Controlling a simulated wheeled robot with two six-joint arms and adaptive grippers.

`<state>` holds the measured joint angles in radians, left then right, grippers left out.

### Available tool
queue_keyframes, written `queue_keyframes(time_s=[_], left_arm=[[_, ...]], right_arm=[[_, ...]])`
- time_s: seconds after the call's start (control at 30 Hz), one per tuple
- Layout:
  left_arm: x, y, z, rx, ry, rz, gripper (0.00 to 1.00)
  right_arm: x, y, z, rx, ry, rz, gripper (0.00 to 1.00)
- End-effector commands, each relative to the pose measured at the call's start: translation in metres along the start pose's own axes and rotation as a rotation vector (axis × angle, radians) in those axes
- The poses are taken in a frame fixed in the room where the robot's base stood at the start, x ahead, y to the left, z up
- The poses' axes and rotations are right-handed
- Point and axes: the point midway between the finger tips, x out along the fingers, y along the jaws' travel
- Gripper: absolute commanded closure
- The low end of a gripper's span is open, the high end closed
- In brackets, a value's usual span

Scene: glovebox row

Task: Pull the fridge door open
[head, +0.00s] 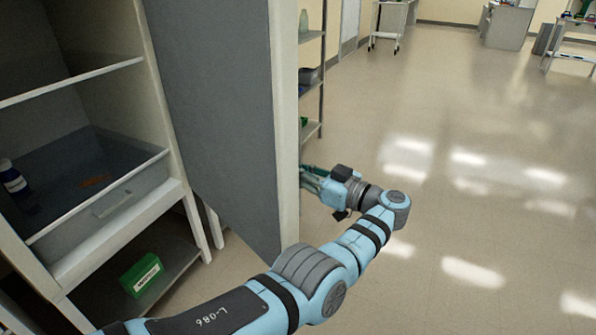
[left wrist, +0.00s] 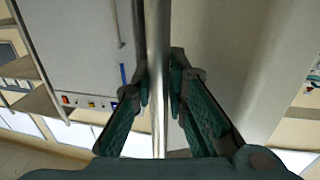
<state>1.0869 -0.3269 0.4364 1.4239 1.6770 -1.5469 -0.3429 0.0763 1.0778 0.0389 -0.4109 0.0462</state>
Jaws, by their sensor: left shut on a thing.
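The fridge door (head: 225,110) stands well open, its grey inner face toward me and its pale edge upright. The fridge (head: 168,120) is on the left, its shelf and drawer showing. My left gripper (head: 308,180) is at the door's far, outer side, partly hidden behind its edge. In the left wrist view a vertical metal handle bar (left wrist: 157,75) runs between the fingers of my left gripper (left wrist: 159,85), which is shut on it. My right gripper is not in view.
A green box (head: 142,274) lies on the shelf below the fridge, and a dark bottle (head: 14,183) stands inside. A shelf rack (head: 312,90) stands behind the door. The floor (head: 480,190) on the right is clear, with a cart (head: 390,25) far back.

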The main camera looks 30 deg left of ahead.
Motion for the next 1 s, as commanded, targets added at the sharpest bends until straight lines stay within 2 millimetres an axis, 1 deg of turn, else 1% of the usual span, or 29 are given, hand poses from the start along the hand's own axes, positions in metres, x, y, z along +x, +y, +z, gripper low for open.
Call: queue_keyframes(time_s=[0.1,0.13,0.17,0.43,0.53,0.57,0.67,0.8,0.9,1.0], left_arm=[[0.001,0.001,-0.001,-0.001,0.002,0.0,1.0],[0.001,0.001,-0.002,-0.002,0.002,0.001,0.81],[0.001,0.001,-0.002,-0.002,0.002,0.001,0.77],[-0.003,0.003,-0.001,-0.001,0.001,0.007,0.77],[-0.003,0.003,-0.006,-0.004,0.001,0.007,0.77],[-0.002,0.003,-0.01,-0.006,0.001,0.006,0.77],[-0.001,0.002,-0.03,-0.009,0.0,0.005,0.77],[0.0,0.002,-0.068,-0.007,0.001,0.003,0.77],[0.0,0.001,-0.088,-0.004,0.001,0.002,0.77],[0.0,0.001,-0.099,-0.003,0.001,0.002,0.77]], right_arm=[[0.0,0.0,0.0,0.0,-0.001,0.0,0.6],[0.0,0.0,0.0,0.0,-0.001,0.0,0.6],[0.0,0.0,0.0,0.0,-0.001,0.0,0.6],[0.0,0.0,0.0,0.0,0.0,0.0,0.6],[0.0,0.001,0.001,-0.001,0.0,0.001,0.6],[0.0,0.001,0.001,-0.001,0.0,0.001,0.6],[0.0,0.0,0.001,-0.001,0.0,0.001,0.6],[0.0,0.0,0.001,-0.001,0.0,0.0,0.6],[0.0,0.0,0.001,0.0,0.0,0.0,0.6],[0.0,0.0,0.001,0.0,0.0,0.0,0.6]])
